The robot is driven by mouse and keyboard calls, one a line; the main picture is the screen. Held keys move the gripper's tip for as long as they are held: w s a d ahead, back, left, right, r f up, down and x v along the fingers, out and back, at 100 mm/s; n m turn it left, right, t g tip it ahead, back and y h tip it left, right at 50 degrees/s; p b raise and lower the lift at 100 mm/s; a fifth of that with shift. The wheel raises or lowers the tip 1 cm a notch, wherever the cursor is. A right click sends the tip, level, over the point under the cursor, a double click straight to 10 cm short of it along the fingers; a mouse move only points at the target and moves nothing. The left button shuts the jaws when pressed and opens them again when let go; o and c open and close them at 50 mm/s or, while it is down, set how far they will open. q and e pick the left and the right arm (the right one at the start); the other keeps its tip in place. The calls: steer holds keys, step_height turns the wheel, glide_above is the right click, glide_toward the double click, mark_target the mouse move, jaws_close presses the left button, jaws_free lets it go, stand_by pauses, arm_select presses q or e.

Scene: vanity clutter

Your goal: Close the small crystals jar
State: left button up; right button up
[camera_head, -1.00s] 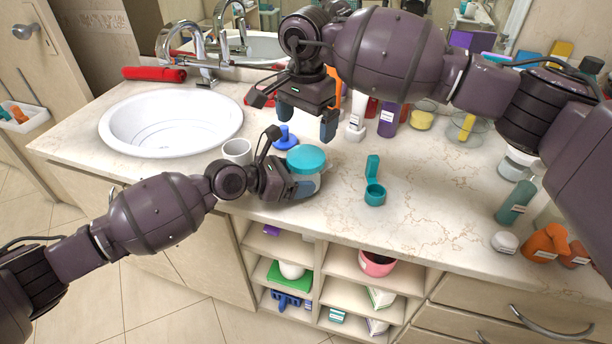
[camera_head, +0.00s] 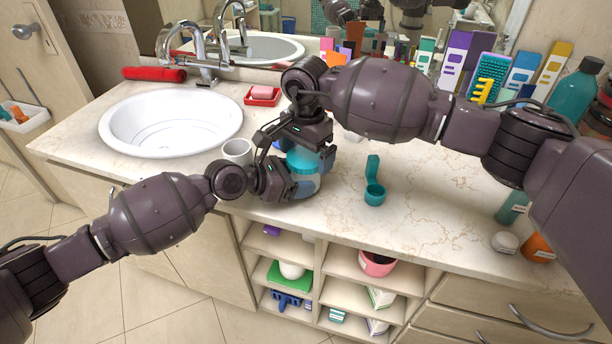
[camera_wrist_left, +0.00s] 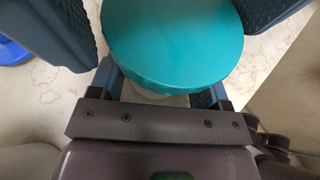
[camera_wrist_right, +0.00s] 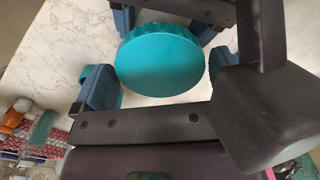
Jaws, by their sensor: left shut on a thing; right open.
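The crystals jar (camera_head: 306,186) stands on the counter, with its teal lid (camera_head: 303,160) on top. The lid also shows in the left wrist view (camera_wrist_left: 172,40) and the right wrist view (camera_wrist_right: 160,62). I cannot tell how tightly it sits. My left gripper (camera_head: 298,188) is shut on the jar body from the left, below the lid; it also shows in the left wrist view (camera_wrist_left: 165,85). My right gripper (camera_wrist_right: 165,85) is open above the jar, its fingers on either side of the lid. In the head view the right hand hides part of the lid.
A white cup (camera_head: 237,152) stands to the left, near the sink (camera_head: 170,122). Bottles and boxes crowd the back right, and the front middle counter is mostly clear.

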steer(key=c, duration=0.8)
steer(key=m, duration=0.9)
steer(key=shift+m, duration=0.3)
steer(key=o, duration=0.8)
steer(key=shift+r, duration=0.1)
steer(key=shift+r, duration=2.15)
